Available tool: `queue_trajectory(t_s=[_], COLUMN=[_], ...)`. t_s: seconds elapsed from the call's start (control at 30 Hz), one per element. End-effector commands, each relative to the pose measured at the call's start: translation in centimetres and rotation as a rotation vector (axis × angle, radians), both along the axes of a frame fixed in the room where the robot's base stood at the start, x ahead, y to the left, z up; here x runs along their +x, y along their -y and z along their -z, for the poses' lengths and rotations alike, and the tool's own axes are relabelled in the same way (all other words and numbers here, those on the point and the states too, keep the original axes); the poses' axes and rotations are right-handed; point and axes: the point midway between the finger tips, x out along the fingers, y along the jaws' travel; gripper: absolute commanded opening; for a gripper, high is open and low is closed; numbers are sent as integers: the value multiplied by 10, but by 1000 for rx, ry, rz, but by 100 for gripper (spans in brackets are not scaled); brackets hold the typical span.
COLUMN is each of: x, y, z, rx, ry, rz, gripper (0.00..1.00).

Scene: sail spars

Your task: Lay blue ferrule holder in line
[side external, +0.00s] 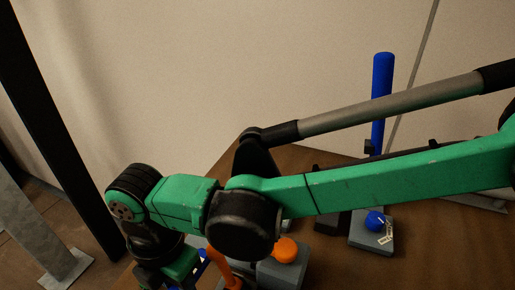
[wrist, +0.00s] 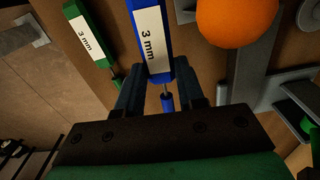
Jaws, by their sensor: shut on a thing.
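The blue ferrule holder (wrist: 150,40) is a blue bar with a white "3 mm" label and a thin tip at its near end. In the wrist view it lies between the two dark fingers of my gripper (wrist: 157,80), which is shut on it. Its far end runs out of the top of the frame. In the side view my gripper is low at the left, mostly hidden behind my green arm, and a small blue piece (side external: 203,262) shows beside it. I cannot tell whether the holder touches the table.
A green bar (wrist: 93,35) labelled "3 mm" lies left of the holder. An orange ball (wrist: 237,18) is close on the right, with grey fixtures (wrist: 262,92) below it. In the side view a blue ball (side external: 375,220) sits on a grey block and a tall blue spar (side external: 382,80) stands behind.

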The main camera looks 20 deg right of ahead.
Motion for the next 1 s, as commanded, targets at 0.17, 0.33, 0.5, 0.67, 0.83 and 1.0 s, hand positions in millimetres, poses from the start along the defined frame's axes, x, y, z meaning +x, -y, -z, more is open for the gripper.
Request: queue_trajectory(t_s=[0.17,0.33,0.5,0.67,0.83,1.0], x=[0,9,43,80,101,107], y=[0,4,27,75,134,197], z=[0,-2,-10,-20,-28,-33], rx=[0,0,0,0,0,-1], ry=[0,0,0,1,0,0], rz=[0,28,208,607,1152,1751], gripper=[0,0,0,0,0,0])
